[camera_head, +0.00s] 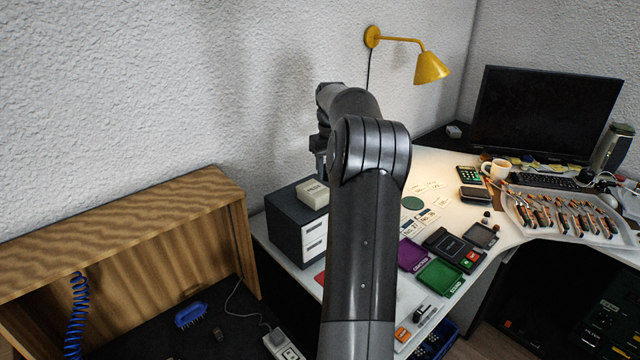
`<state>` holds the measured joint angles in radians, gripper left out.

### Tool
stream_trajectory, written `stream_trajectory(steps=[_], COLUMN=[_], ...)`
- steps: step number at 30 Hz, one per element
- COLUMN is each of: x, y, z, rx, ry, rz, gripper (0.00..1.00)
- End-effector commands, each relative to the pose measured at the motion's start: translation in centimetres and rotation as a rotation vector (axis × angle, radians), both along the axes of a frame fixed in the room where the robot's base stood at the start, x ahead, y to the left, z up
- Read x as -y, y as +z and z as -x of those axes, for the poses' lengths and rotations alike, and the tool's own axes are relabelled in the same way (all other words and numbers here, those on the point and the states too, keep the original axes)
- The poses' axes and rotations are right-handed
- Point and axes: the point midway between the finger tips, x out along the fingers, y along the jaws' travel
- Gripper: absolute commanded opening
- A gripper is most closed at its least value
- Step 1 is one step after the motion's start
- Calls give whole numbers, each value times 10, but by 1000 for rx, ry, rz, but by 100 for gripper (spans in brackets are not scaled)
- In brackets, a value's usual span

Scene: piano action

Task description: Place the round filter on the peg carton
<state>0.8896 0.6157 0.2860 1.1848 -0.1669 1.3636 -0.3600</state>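The peg carton (313,195) is a small pale box with lettering on its front. It sits on top of a dark drawer cabinet with white fronts. A flat dark green disc (412,203), which looks like the round filter, lies on the white desk to the right of my arm. My gripper (319,168) points down above the carton, left of my arm's elbow. It is small and partly hidden by my arm, so I cannot tell whether its fingers are open or hold anything. No disc shows on the carton's visible top.
The drawer cabinet (284,228) stands at the desk's left end. Purple (413,255) and green (440,278) trays, a black device (455,249) and small cards lie right of my arm. A tray of tools (570,239), a mug (495,169) and a monitor (545,112) are further right.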

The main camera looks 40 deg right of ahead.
Motion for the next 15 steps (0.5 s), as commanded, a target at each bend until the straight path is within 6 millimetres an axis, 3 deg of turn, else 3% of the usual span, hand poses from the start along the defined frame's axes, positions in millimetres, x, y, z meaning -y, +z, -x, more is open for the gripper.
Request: stream_trajectory(steps=[6,11,15], x=[-11,-12,-12], y=[-18,-26,-47], z=[-27,-29,-29], rx=[0,0,-2], ry=[0,-1,0], rz=[0,0,-1], gripper=[26,26,26])
